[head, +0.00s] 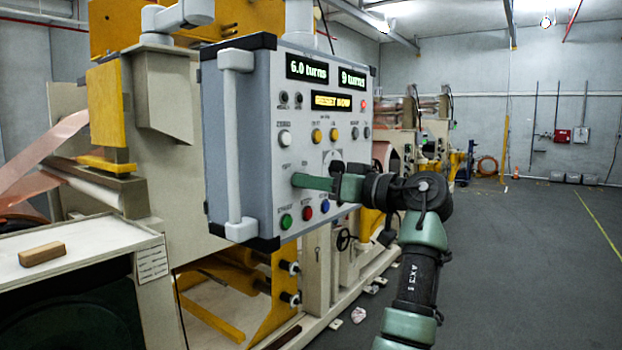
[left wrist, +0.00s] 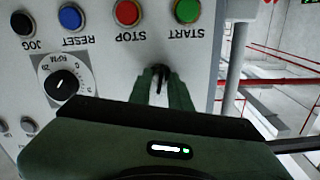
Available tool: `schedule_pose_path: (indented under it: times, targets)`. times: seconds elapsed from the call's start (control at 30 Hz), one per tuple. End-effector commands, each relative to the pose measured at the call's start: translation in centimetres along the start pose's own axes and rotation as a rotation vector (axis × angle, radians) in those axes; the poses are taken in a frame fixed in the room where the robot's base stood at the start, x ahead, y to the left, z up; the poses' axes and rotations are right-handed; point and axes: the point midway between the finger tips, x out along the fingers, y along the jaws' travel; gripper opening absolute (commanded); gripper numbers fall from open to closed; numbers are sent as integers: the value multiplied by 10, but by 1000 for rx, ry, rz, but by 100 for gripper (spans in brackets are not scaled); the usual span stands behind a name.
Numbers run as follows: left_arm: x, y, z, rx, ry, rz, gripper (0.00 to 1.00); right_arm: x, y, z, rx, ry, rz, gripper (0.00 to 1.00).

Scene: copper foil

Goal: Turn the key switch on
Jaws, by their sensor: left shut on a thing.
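The grey control panel (head: 262,110) faces me at the centre-left of the head view. My left gripper (head: 298,181) has its green fingertips at the panel face, just above the green START button (head: 286,221). In the left wrist view the panel appears upside down. There the left gripper's fingers (left wrist: 161,84) are shut around the small dark key switch (left wrist: 160,70), close to the STOP (left wrist: 127,12) and START (left wrist: 187,9) buttons. The fingers hide most of the key switch, so I cannot tell its turn position. My right gripper is not in view.
A black RPM dial (left wrist: 62,85) is beside the fingers. Displays read "6.0 turns" (head: 306,69), "9 turns" (head: 353,79) and "RESET NOW" (head: 331,101). A white handle (head: 231,145) runs down the panel's left edge. Open grey floor (head: 520,260) lies at right.

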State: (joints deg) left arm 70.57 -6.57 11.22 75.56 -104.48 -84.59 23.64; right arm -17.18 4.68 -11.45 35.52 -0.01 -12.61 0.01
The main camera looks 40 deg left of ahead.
Motion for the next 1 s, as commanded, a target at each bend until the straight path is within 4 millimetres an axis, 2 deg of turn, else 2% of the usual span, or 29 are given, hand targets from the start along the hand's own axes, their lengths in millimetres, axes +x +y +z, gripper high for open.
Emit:
schedule_pose_path:
  times: [0.43, 1.0]
  targets:
    - [0, 0, -2, 269, 2, -1, 0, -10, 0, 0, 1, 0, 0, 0]
    - [0, 0, -1, 325, 2, 0, 0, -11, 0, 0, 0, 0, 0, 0]
